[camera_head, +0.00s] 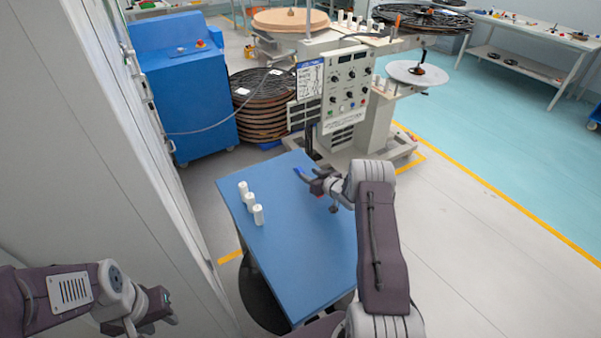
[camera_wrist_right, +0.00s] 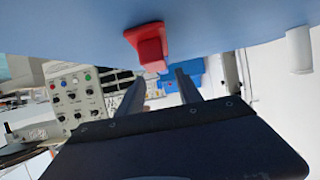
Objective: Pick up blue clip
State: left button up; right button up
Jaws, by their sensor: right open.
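The blue clip (camera_head: 299,171) is small and lies near the far edge of the blue table in the head view. My right gripper (camera_head: 312,180) hangs over the table close to the clip. Its two fingers (camera_wrist_right: 160,82) are spread with nothing held between them; whether they touch the clip I cannot tell. My left gripper (camera_head: 165,307) is at the lower left, away from the table, its fingers too unclear to judge.
A red clip (camera_wrist_right: 150,46) lies on the table close to my right fingers. Several white cylinders (camera_head: 258,215) stand on the left of the blue table (camera_head: 305,240). A machine with a control panel (camera_head: 347,85) stands behind it. A grey wall (camera_head: 90,120) rises at the left.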

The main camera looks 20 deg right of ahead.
aim_at(301, 169)
jog(key=shift+w+a, duration=0.2)
jog(key=shift+w, duration=0.25)
jog(key=x, duration=0.4)
jog(key=shift+w+a, duration=0.15)
jog(key=shift+w, duration=0.15)
grip_shut()
